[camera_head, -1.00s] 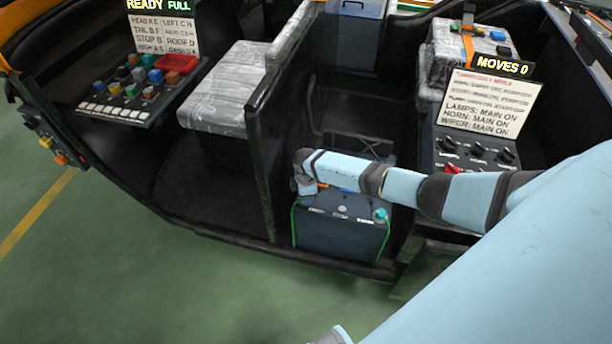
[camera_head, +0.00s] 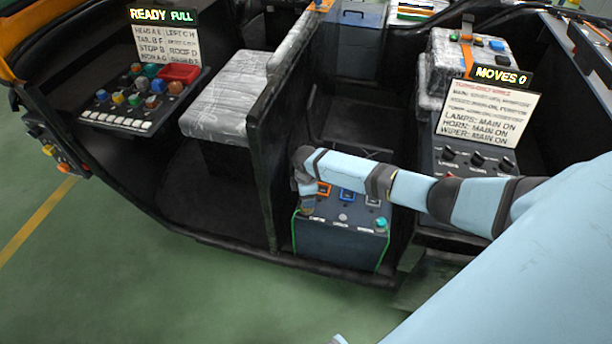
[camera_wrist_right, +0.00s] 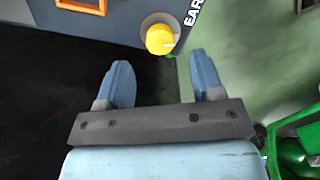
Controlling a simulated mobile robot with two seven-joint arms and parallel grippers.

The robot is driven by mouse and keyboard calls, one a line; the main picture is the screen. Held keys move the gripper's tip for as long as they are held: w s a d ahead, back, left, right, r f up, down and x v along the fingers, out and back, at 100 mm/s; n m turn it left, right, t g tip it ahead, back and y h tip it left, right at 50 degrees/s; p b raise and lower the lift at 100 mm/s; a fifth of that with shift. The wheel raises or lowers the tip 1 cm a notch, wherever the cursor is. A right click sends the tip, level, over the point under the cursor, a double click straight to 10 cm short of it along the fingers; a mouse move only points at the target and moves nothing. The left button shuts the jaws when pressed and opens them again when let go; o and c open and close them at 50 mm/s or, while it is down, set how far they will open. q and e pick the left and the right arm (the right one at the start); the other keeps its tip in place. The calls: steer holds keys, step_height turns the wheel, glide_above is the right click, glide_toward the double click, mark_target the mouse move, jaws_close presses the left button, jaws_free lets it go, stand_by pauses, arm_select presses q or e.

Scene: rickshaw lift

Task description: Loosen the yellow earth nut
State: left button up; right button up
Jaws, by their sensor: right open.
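The yellow earth nut (camera_wrist_right: 160,39) sits on a pale round base by the edge of a grey-blue panel, beside the letters "EAR". My right gripper (camera_wrist_right: 160,68) is open and empty in the right wrist view. Its fingertips are just below the nut in the picture, one to either side, apart from it. My left gripper is not in view.
An orange square frame (camera_wrist_right: 80,5) lies left of the nut on the panel. A teal knob (camera_head: 381,223) stands at the box's right end. A black partition (camera_head: 268,160) rises close left of my right gripper. A green object (camera_wrist_right: 297,150) shows at the wrist view's lower right.

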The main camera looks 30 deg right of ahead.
step_height(320, 180, up, 9)
steer(key=shift+r+p, duration=0.15)
steer(key=shift+p, duration=0.3)
